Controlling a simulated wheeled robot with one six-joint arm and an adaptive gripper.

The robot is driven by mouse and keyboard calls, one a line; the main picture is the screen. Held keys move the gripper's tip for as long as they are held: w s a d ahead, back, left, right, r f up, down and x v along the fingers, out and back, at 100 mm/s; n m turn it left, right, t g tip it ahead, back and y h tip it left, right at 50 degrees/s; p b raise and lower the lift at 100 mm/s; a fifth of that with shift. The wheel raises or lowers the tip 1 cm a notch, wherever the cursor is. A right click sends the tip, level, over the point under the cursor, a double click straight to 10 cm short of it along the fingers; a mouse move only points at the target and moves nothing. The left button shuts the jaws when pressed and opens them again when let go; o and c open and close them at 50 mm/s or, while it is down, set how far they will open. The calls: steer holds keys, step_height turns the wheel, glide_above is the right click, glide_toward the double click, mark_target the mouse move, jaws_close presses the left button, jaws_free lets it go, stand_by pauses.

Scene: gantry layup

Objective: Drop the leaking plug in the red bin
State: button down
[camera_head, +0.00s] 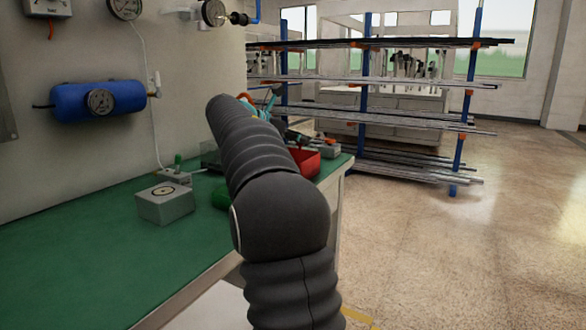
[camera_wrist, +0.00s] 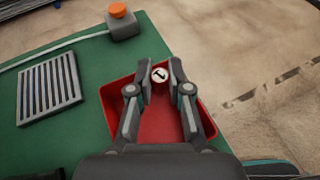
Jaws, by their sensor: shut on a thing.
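The plug (camera_wrist: 159,74) is a small round piece with a whitish face bearing a dark mark, seen in the wrist view between my fingertips. My gripper (camera_wrist: 160,80) is shut on it. The red bin (camera_wrist: 112,101) lies beneath my fingers in the wrist view, and the plug appears over the far part of its opening. How high the plug is above the bin cannot be told. In the head view the red bin (camera_head: 308,165) shows partly behind my arm, at the bench's far end. My gripper is mostly hidden there.
The green bench (camera_head: 70,265) holds a grey block (camera_head: 165,203) with a ring mark. In the wrist view, a slotted grate (camera_wrist: 48,88) lies left of the bin and an orange button box (camera_wrist: 121,22) stands beyond it. A rod rack (camera_head: 365,100) stands behind; open floor lies right.

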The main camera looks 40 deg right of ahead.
steer(key=shift+f+b, duration=0.75)
steer(key=shift+f, duration=0.5)
steer(key=c, duration=1)
jaws_free()
steer(key=v, duration=1.2)
steer(key=shift+s, duration=0.1)
